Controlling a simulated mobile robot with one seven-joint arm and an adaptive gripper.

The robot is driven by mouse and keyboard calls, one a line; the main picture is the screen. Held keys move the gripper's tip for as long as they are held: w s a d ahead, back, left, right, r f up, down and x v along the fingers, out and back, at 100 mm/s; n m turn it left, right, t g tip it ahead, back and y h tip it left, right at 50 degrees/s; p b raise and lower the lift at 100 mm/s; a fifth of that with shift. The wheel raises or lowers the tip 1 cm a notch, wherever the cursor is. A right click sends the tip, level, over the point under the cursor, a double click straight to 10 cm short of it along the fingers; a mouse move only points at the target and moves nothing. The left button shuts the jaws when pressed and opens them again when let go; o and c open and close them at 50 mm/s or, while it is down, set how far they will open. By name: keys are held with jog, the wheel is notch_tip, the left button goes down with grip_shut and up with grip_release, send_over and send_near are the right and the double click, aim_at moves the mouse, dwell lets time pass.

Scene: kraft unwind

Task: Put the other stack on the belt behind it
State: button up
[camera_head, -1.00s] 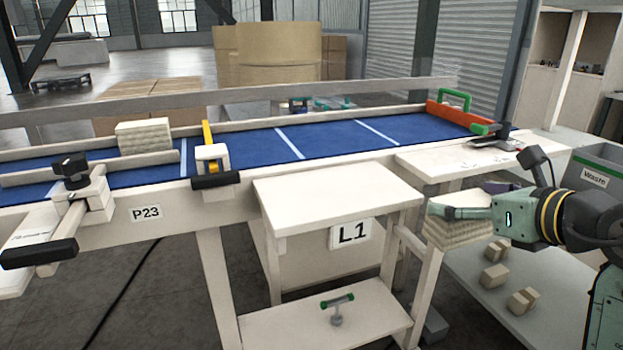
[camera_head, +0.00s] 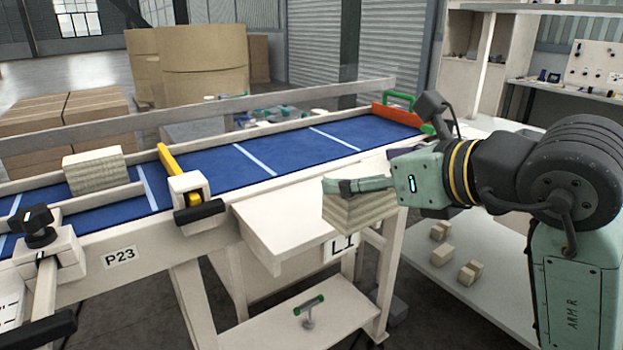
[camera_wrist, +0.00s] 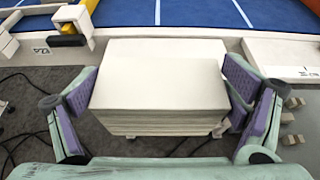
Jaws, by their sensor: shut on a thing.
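My gripper (camera_head: 358,186) is shut on a pale layered stack (camera_head: 362,211) and holds it in front of the right part of the L1 table (camera_head: 275,225). In the wrist view, the held stack (camera_wrist: 160,92) lies level between the two purple pads. The blue belt (camera_head: 215,177) runs behind the L1 table, beyond the stack. A second pale stack (camera_head: 95,172) stands on the belt at the left, left of the yellow bar (camera_head: 170,165). The stack's underside is hidden, so its exact gap to the table cannot be told.
White lines divide the belt, and its centre and right sections are bare. A red end piece with a green handle (camera_head: 397,115) closes the right end. A low rail edges the belt. Small blocks (camera_head: 442,255) lie on a lower shelf at right. A green-handled tool (camera_head: 309,304) stands below.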

jog(key=p+x, duration=0.1)
jog(key=x, duration=0.3)
jog(key=w+r+p+x, duration=0.1)
jog(key=p+x, duration=0.1)
jog(key=x, duration=0.3)
jog(key=p+x, duration=0.2)
jog(key=x, duration=0.3)
jog(key=shift+w+d+r, duration=0.15)
jog(key=shift+d+r, duration=0.2)
jog(key=shift+d, duration=0.05)
jog(key=shift+f, duration=0.45)
jog(key=shift+f, duration=0.2)
jog(key=o, duration=1)
jog(key=shift+c, duration=0.2)
jog(key=shift+r, duration=0.1)
